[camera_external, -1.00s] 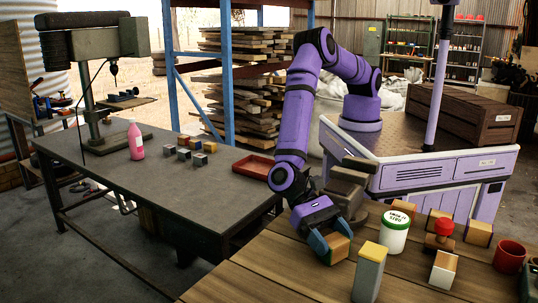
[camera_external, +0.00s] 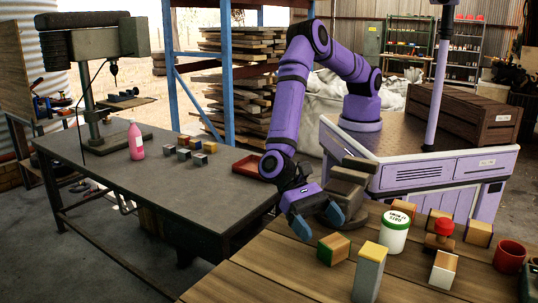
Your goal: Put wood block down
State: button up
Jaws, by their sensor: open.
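A wood block (camera_external: 334,248) with a green side rests on the wooden table (camera_external: 262,270), near its left back edge. My gripper (camera_external: 317,228) is open and empty, with its blue fingers spread. It is above and just left of the block, apart from it. I cannot tell from the picture which block the task means.
Close to the block are a tall grey block with a yellow top (camera_external: 370,272) and a white tub with a green lid rim (camera_external: 395,230). A red mug (camera_external: 509,256) stands at the right. The dark metal table (camera_external: 140,185) holds a pink bottle (camera_external: 136,140) and a red tray (camera_external: 253,165).

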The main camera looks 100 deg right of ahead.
jog(key=v, duration=0.7)
jog(key=shift+w+d+r, duration=0.1)
jog(key=shift+d+r, duration=0.05)
jog(key=shift+d, duration=0.2)
jog(key=shift+w+d+r, duration=0.15)
jog(key=shift+d+r, duration=0.1)
jog(key=shift+r, duration=0.1)
jog(key=d+r+n+t+h, duration=0.35)
jog(key=d+r+n, duration=0.35)
jog(key=d+r, duration=1.45)
jog(key=s+d+r+n+t+h, duration=0.15)
jog(key=s+d+r, duration=0.25)
jog(key=d, duration=0.5)
jog(key=s+d+r+n+t+h, duration=0.1)
jog(key=s+d+r+n+h, duration=0.3)
jog(key=d, duration=0.6)
jog(key=s+d+r+n+t+h, duration=0.1)
jog(key=s+d+r+t+h, duration=0.1)
jog(key=s+d, duration=1.5)
jog(key=d+t+h, duration=0.1)
jog(key=d+t, duration=0.1)
jog(key=d, duration=0.1)
jog(key=shift+s, duration=0.25)
